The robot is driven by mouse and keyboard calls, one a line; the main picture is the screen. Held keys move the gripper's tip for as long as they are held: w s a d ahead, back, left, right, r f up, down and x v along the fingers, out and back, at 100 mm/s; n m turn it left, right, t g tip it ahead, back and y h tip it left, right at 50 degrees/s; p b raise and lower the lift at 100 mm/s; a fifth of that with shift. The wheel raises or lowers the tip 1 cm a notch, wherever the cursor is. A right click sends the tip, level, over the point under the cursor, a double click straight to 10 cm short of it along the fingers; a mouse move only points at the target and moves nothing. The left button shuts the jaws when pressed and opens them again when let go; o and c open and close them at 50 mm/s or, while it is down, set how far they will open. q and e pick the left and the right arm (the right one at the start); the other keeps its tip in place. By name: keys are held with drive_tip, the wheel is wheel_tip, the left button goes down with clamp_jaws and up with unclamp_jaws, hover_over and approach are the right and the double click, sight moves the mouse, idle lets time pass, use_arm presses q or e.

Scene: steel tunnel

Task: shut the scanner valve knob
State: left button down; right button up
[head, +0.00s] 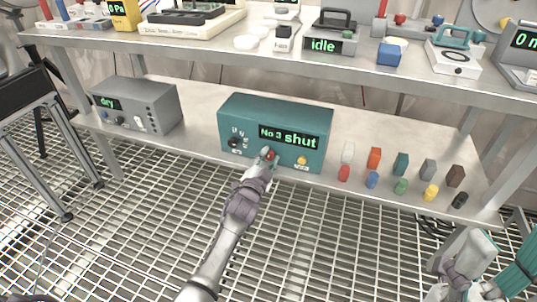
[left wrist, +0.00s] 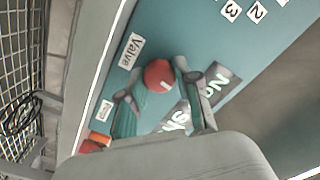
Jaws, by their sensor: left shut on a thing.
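The scanner is a teal box (head: 305,113) on the lower shelf, with a display (head: 288,138) that reads "No 3 shut". Its red valve knob (head: 270,156) is low on the front face, mostly covered by my left gripper (head: 267,153). In the left wrist view the round red knob (left wrist: 159,75) with a pale mark sits beside a "Valve" label (left wrist: 131,51). My left gripper's two fingers (left wrist: 158,88) are closed around the knob, one at each side. My right arm shows at the lower right of the head view; its fingers cannot be made out.
A yellow knob (head: 301,161) and a dark knob (head: 234,143) are on the scanner's face. A grey box (head: 143,100) reading "dry" stands left. Several small coloured blocks and cylinders stand right. The upper shelf (head: 200,50) overhangs behind; a grated floor lies in front.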

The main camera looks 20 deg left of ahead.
use_arm(q)
drive_tip(key=shift+n+p, duration=0.4)
drive_tip(key=shift+n, duration=0.5)
drive_tip(key=shift+f, duration=0.1)
drive_tip(key=c, duration=0.8)
unclamp_jaws()
drive_tip(key=s, duration=1.2)
drive_tip(key=shift+a, duration=0.25)
